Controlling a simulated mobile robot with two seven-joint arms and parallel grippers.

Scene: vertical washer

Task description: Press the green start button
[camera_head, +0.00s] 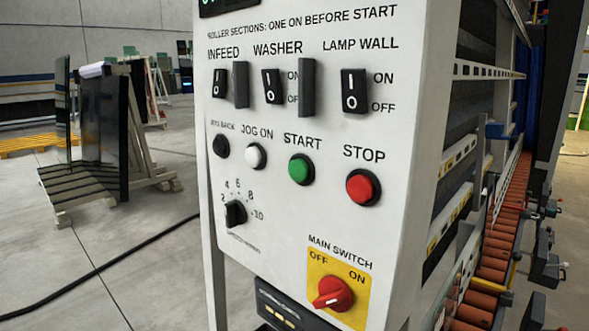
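The green start button (301,170) sits in a dark ring on the white control panel (290,215), under the label START. It is between the white jog-on button (256,156) on its left and the red stop button (363,187) on its right. Nothing covers it. Neither of my grippers shows in the head view.
Rocker switches labelled INFEED (219,83), WASHER (273,86) and LAMP WALL (354,91) sit above the buttons. A black dial (235,213) and a red main switch (333,294) are below. A roller conveyor (510,205) runs behind at right. A glass rack (105,150) stands at left.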

